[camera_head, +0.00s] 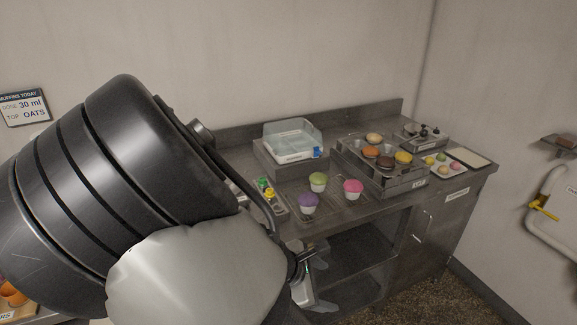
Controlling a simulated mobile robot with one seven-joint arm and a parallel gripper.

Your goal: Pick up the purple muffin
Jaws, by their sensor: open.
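The purple muffin (309,202) sits in a white cup on a wire rack on the counter, at the front left of a small group. A green muffin (318,181) stands just behind it and a pink muffin (353,188) to its right. My gripper (318,290) shows partly below the counter's front edge, lower in the picture than the purple muffin and apart from it. It is open and I see nothing held in it. My arm hides the counter's left part and some of the gripper.
A metal stand (396,183) with several muffins is right of the rack. A clear-sided box (293,143) stands behind. Small bottles (266,190) are left of the purple muffin. A tray of small coloured items (441,171) lies at the right. The counter's lower shelf (352,255) is open-fronted.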

